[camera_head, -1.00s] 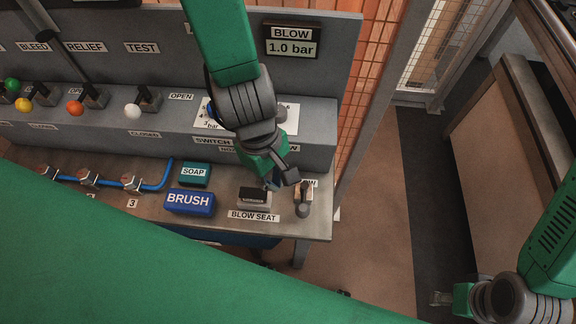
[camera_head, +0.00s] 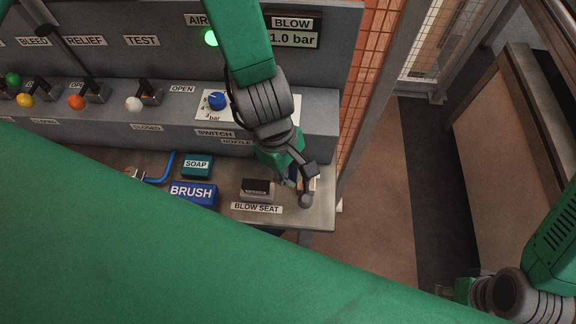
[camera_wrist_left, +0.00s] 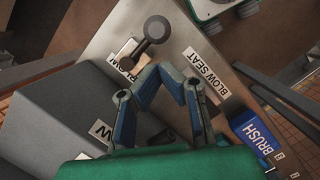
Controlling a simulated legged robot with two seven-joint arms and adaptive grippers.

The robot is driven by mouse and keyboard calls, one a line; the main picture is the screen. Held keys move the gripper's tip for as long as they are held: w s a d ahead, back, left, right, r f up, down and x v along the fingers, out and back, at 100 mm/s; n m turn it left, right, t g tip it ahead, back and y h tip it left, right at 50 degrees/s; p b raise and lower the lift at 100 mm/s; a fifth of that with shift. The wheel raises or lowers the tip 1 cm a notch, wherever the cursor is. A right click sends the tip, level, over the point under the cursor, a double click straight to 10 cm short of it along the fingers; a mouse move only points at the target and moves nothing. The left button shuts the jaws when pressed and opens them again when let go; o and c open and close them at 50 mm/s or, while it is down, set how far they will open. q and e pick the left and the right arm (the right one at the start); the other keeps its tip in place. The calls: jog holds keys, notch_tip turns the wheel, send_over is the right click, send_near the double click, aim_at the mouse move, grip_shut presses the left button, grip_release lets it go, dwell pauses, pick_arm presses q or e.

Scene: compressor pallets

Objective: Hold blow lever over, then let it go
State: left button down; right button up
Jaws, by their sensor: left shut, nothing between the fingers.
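The blow lever (camera_head: 306,199) is a small dark grey lever with a round knob at the bench's right end. In the left wrist view it (camera_wrist_left: 155,30) shows just beyond the fingertips, angled from its pale plate. My left gripper (camera_head: 300,181) is over the lever's near surroundings, partly covering it in the head view. In the left wrist view its fingertips (camera_wrist_left: 167,72) come together with nothing between them; I cannot tell whether they touch the lever. My right gripper (camera_head: 463,290) is only partly visible at the lower right, and its fingers are unclear.
The black blow seat block (camera_head: 257,187) stands left of the lever, with the blue brush block (camera_head: 193,193) and teal soap block (camera_head: 197,166) further left. The blow display (camera_head: 293,38) reads 1.0 bar. A mesh fence (camera_head: 375,60) rises right of the panel.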

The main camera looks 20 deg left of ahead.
aim_at(306, 191)
pick_arm(q)
jog(key=x, duration=0.4)
jog(key=shift+a, duration=0.1)
jog(key=shift+f, duration=0.55)
pick_arm(e)
jog(key=shift+a+f, duration=0.1)
jog(key=shift+a, duration=0.2)
pick_arm(q)
jog(key=shift+d, duration=0.2)
pick_arm(e)
jog(key=shift+d, duration=0.2)
pick_arm(q)
jog(key=shift+d, duration=0.1)
pick_arm(e)
jog(key=shift+w, duration=0.1)
